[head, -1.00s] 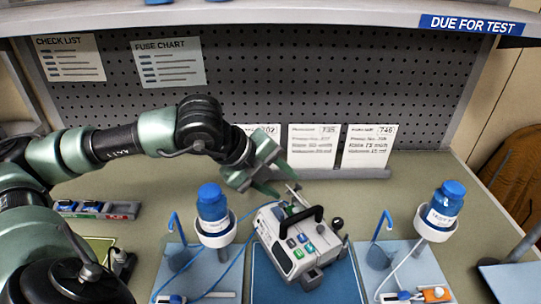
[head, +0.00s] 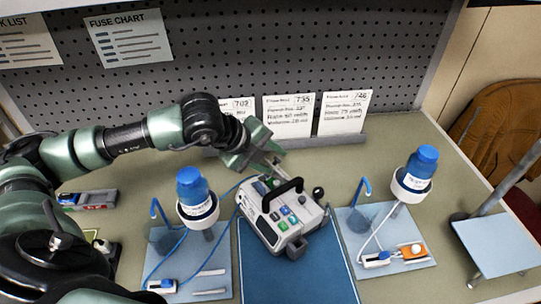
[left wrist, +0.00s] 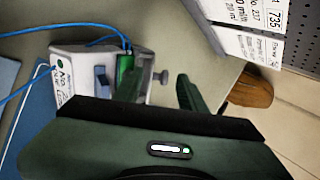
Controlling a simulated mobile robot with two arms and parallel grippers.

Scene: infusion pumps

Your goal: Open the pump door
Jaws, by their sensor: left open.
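The pump (head: 285,222) is a light grey box with a black carry handle, coloured buttons and a dark knob on its right side. It rests on a blue mat (head: 290,275). My left gripper (head: 270,172) is at the pump's far side, just behind the handle, with its fingers spread. In the left wrist view, the pump (left wrist: 75,62) shows a blue part, a green part and a grey knob. The left gripper's two green fingers (left wrist: 160,90) are apart there, one overlapping the pump's edge. I cannot tell which part is the door. My right gripper is out of view.
Blue-capped bottles in white ring holders stand left (head: 190,185) and right (head: 420,165) of the pump, with tubing and blue hooks. Cards (head: 290,115) line the back. A stand with a pale tray (head: 497,243) is at the right.

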